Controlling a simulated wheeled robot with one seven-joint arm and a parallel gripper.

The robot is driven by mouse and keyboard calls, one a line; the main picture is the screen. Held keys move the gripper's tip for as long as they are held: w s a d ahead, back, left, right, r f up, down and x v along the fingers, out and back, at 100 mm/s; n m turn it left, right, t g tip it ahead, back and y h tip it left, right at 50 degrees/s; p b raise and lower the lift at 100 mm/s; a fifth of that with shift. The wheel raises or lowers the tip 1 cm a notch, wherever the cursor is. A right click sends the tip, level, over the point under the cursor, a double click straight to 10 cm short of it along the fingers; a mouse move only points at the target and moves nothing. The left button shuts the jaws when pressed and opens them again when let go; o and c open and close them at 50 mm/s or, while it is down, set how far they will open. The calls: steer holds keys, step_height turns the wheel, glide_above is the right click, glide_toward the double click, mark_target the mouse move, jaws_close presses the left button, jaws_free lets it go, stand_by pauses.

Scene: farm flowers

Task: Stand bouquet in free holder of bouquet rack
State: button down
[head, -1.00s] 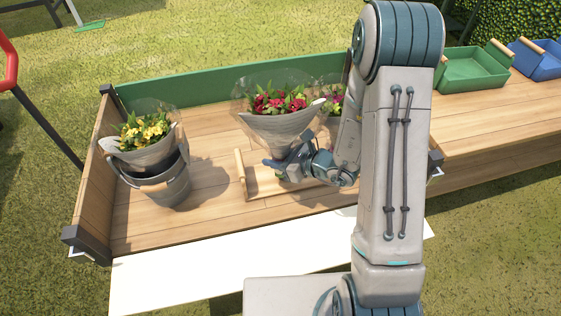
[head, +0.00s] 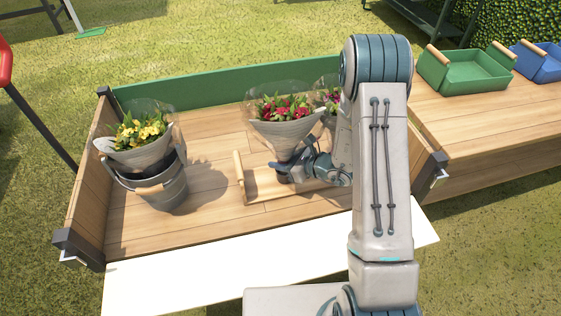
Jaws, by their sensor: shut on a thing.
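The red-flowered bouquet (head: 285,128) in a grey wrap with clear film is upright above the wooden bouquet rack (head: 240,177). My gripper (head: 284,170) is shut on the lower end of this bouquet, close over the rack. Whether the stem end sits inside a holder is hidden by the gripper. Another bouquet with pink flowers (head: 331,98) stands just to the right, partly behind my arm; its lower part is hidden. The rack's right part is also hidden by my arm.
A grey bucket (head: 165,190) with a yellow bouquet (head: 140,132) stands at the left. A green back board (head: 200,88) and wooden side walls edge the table. Green (head: 465,75) and blue (head: 540,65) trays lie on the right table. Boards between bucket and rack are clear.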

steer(key=shift+f, duration=0.2)
steer(key=c, duration=1)
jaws_free()
steer(key=shift+r, duration=0.15)
